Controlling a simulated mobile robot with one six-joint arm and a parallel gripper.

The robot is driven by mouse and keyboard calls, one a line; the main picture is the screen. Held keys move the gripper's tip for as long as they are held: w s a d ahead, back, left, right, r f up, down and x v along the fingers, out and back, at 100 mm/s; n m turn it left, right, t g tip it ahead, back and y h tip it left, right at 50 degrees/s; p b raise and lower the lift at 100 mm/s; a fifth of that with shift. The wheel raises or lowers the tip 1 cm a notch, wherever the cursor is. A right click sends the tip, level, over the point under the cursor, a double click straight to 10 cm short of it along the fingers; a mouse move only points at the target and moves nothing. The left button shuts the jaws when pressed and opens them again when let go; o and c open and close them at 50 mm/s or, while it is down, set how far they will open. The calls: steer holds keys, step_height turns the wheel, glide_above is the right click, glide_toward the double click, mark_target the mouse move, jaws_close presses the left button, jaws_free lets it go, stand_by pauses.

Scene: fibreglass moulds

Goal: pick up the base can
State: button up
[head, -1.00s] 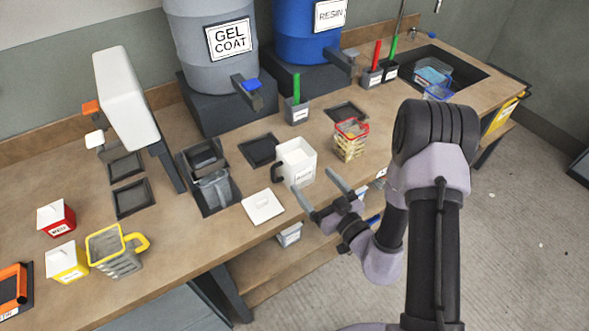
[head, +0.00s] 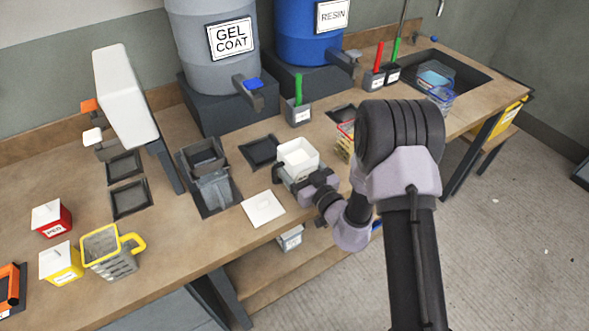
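A white, open-topped square can (head: 298,155) stands upright on the bench in the middle of the head view. I take it for the base can, though its label is covered now. Its inside looks white. My gripper (head: 300,177) is at the near side of this can, low against its front. The fingers are mostly hidden by the can and the wrist, so I cannot see whether they press on its walls. A flat white square lid (head: 263,208) lies on the bench just left of the gripper.
A grey gel coat drum (head: 212,50) and a blue resin drum (head: 300,35) stand behind. A yellow-handled jug (head: 110,252) and red and yellow tubs stand at left.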

steer(key=c, duration=1.2)
